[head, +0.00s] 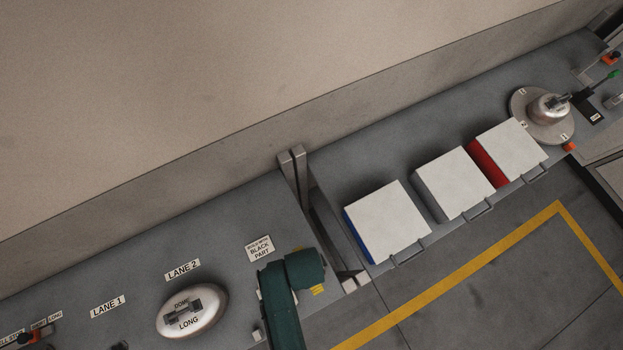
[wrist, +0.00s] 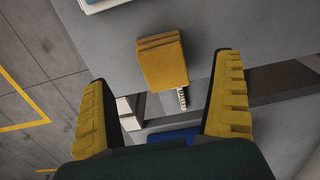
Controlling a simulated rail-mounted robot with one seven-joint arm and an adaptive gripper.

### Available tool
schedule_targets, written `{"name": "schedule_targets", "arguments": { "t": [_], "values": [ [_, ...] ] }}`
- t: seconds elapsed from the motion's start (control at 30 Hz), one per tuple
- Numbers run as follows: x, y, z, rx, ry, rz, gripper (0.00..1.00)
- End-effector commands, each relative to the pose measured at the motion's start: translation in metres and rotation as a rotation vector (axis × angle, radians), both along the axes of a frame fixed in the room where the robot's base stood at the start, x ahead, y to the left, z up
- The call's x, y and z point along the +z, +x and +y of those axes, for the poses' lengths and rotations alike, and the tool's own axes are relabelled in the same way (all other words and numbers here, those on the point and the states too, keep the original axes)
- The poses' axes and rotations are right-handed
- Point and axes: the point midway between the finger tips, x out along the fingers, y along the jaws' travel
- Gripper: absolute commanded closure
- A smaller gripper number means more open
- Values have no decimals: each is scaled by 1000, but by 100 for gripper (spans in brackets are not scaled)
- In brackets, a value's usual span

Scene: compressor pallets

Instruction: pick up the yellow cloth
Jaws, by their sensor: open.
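The yellow cloth (wrist: 163,60) looks like a thick folded block on a grey surface in the wrist view. It lies ahead of my gripper (wrist: 163,76), between the lines of its two yellow ridged fingers. The fingers are wide apart, and nothing is held between them. I cannot tell the height gap between the fingertips and the cloth. In the head view my green arm and a bit of yellow finger (head: 318,290) show at the bench edge. I cannot make out the cloth in that view.
Three white-lidded bins, blue (head: 385,220), grey (head: 452,182) and red (head: 510,149), stand on the right bench. A post (head: 294,178) stands at the gap between benches. A silver dome (head: 192,310) sits left of my arm. A round plate (head: 535,130) is far right.

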Motion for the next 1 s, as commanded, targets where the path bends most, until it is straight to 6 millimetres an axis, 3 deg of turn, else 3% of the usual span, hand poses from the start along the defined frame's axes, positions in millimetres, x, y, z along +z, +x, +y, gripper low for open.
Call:
{"name": "schedule_targets", "arguments": {
  "t": [0.4,0.67,1.0],
  "values": [
    [-56,5,-11,1,0,-1,4],
    [-59,5,-11,1,0,-2,6],
    [-58,5,-11,1,0,-2,71]
  ]
}}
